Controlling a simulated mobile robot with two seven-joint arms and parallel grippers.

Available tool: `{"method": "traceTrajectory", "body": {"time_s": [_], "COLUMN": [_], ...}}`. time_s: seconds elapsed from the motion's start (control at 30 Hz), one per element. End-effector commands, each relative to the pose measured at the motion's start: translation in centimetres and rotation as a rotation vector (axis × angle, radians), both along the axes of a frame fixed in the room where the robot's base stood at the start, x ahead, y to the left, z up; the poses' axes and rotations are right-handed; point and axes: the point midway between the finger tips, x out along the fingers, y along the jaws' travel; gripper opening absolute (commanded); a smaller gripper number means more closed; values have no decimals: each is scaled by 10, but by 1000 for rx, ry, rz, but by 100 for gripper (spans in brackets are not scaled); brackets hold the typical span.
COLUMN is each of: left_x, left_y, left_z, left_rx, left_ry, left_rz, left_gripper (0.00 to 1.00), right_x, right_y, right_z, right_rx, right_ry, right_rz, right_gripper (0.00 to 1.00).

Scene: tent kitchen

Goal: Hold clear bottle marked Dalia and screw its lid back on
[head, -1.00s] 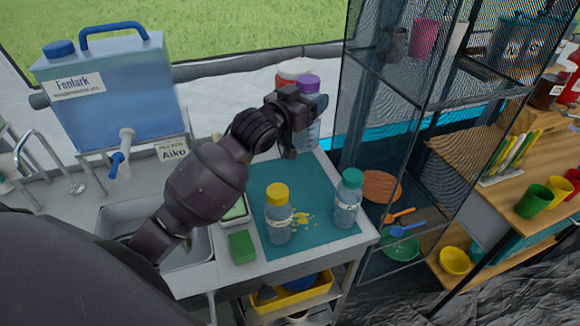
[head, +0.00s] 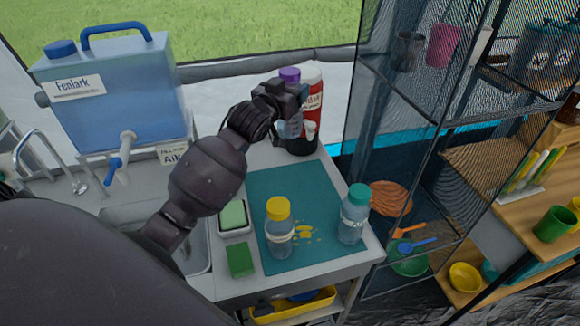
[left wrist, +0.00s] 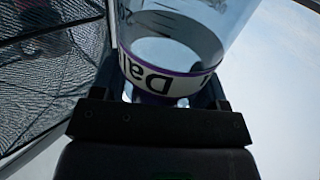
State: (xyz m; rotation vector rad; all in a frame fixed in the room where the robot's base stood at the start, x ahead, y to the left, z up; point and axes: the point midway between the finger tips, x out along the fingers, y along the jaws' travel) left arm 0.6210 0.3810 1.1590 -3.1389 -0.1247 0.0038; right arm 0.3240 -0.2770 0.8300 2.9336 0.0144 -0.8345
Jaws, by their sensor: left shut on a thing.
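The clear bottle marked Dalia (head: 291,129) has a purple lid (head: 290,75) on top, with the gripper between lid and lower body in the head view. My left gripper (head: 290,100) is shut around its upper part and holds it upright, apparently above the back of the counter. In the left wrist view the bottle (left wrist: 175,45) shows its label with "Dal" readable and a purple edge. The gripper (left wrist: 165,100) closes around the end beyond the label. How tightly the lid sits cannot be told. My right gripper is not in view.
A red and black flask (head: 309,120) stands just right of the held bottle. A yellow-lidded bottle (head: 279,240) and a green-lidded bottle (head: 352,222) stand on the teal mat (head: 285,190), beside yellow spots. A mesh shelf (head: 415,120) rises at right. The mat's middle is clear.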

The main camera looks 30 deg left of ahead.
Motion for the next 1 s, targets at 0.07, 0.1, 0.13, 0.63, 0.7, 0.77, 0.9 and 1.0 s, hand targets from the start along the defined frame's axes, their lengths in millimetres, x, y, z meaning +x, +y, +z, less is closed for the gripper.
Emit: {"method": "traceTrajectory", "body": {"time_s": [0.07,0.1,0.13,0.63,0.7,0.77,0.9,1.0], "left_x": [-1,0,0,-1,0,0,0,0], "left_y": [-1,0,0,-1,0,0,0,0], "left_z": [-19,-28,-35,-133,-139,-142,-143,-143], "left_rx": [-3,-2,-2,-2,-1,-1,0,0], "left_ry": [5,6,5,3,1,1,-1,-1], "left_rz": [0,1,1,0,0,0,0,0], "left_gripper": [1,1,1,1,1,1,1,1], "right_x": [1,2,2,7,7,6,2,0], "right_y": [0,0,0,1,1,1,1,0], "right_z": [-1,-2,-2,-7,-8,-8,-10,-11], "right_rx": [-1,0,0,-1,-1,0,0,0], "right_ry": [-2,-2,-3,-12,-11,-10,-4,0], "right_rz": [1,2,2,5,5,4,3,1], "right_gripper": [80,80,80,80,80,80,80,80]}}
